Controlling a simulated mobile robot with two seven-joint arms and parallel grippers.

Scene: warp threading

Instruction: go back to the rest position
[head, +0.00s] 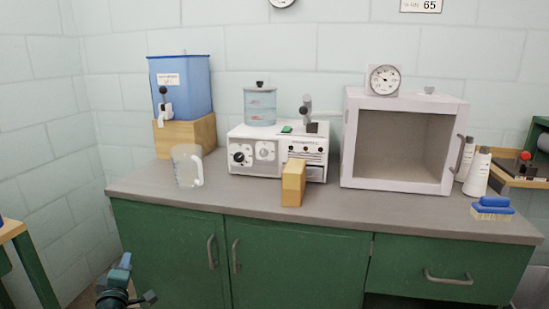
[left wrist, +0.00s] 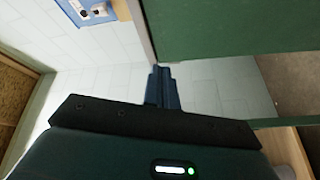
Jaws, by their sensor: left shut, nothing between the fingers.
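My left gripper (head: 124,262) is low at the bottom left of the head view, in front of the green cabinet and below the counter top. In the left wrist view its dark blue fingers (left wrist: 161,80) are together, with nothing between them. It is apart from everything on the counter. My right gripper is in neither view.
The grey counter (head: 245,205) holds a jug (head: 187,166), a blue tank (head: 182,88) on a wooden block, a white device (head: 270,157), a wooden block (head: 293,183), a white chamber (head: 404,190) and a brush (head: 492,208). A wooden table edge (head: 12,230) is at far left.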

